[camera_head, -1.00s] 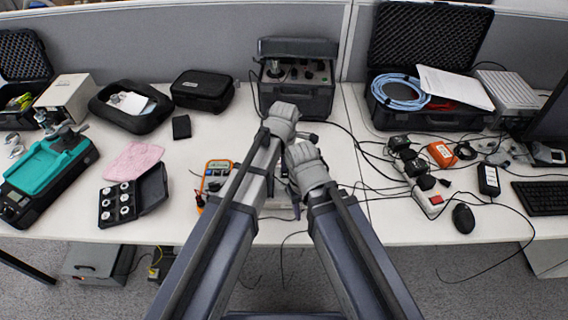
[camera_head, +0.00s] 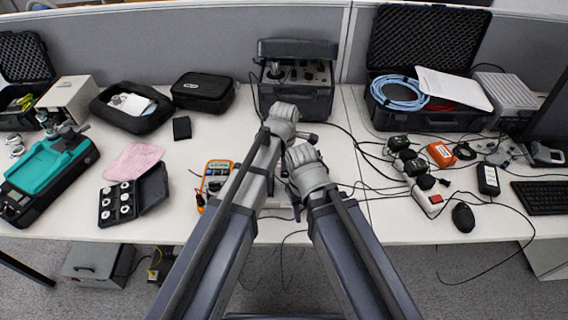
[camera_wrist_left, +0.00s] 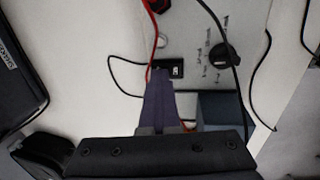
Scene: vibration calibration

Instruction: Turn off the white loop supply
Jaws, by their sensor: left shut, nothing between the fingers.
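The white loop supply (camera_wrist_left: 198,40) shows in the left wrist view as a pale panel with a black knob (camera_wrist_left: 222,55), small printed labels and a black rocker switch (camera_wrist_left: 170,69). In the head view only a pale part of it (camera_head: 283,211) shows between my arms, which hide most of it. My left gripper (camera_wrist_left: 158,74) is shut and empty. Its dark tips are right at the lower left of the rocker switch; I cannot tell if they touch it. The switch position is too small to read.
Red and black leads (camera_wrist_left: 151,55) run across the supply near my left fingers. An orange multimeter (camera_head: 215,176) lies to the left. A dark case with a control panel (camera_head: 297,90) stands behind. Cables and black adapters (camera_head: 410,160) lie to the right.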

